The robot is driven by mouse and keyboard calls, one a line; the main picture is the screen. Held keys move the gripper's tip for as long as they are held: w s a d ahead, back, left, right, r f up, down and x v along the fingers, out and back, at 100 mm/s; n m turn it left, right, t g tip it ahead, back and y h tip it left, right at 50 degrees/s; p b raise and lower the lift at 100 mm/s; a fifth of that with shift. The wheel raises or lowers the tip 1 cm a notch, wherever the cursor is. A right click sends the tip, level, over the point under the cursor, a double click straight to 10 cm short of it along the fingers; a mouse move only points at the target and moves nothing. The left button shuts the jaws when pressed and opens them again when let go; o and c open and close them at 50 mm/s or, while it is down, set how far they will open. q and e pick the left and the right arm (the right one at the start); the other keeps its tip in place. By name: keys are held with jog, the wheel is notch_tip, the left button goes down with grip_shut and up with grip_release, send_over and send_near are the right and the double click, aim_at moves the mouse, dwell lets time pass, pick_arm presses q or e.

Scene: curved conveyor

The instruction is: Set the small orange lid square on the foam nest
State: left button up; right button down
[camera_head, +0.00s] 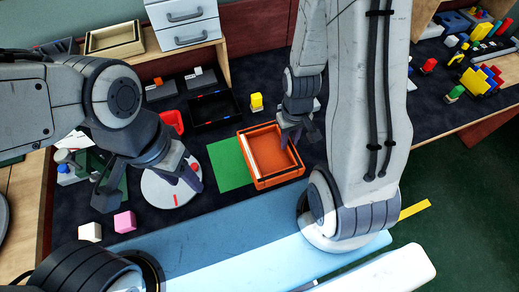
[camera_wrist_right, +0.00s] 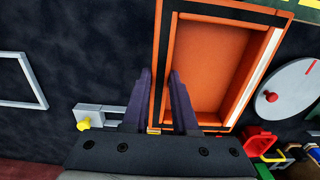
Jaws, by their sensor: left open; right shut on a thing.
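A shallow, open-topped orange rectangular piece (camera_head: 268,181), which I take for the lid, lies near the front of the dark table. It also shows in the right wrist view (camera_wrist_right: 218,65), with a dark band and a pale strip along its edges. My right gripper (camera_head: 293,138) is at its far right side. In the right wrist view its fingers (camera_wrist_right: 160,98) straddle one wall, shut on it. My left gripper (camera_head: 148,188) is open and empty above the left part of the table. I cannot clearly tell the foam nest from the orange piece's dark and pale edging.
A green mat (camera_head: 228,165) lies left of the orange piece. A white disc (camera_head: 170,190) with red marks is near my left gripper.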

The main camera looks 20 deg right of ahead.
aim_at(260, 134)
jog(key=w+a+f, duration=0.3)
jog(key=w+a, duration=0.1)
jog(key=w, duration=0.1)
jog(key=w+a+f, duration=0.2)
jog(key=shift+w+f+p, duration=0.2)
jog(key=shift+f+p, duration=0.1)
jog(key=shift+f, duration=0.05)
pick_arm(q)
jog(key=shift+f, duration=0.3)
pick_arm(e)
jog(key=shift+f, duration=1.95)
pick_arm(q)
jog(key=shift+f, duration=0.1)
pick_arm(e)
jog(key=shift+f, duration=0.15)
jog(key=c, duration=0.7)
grip_release()
jog(key=shift+b, duration=0.3)
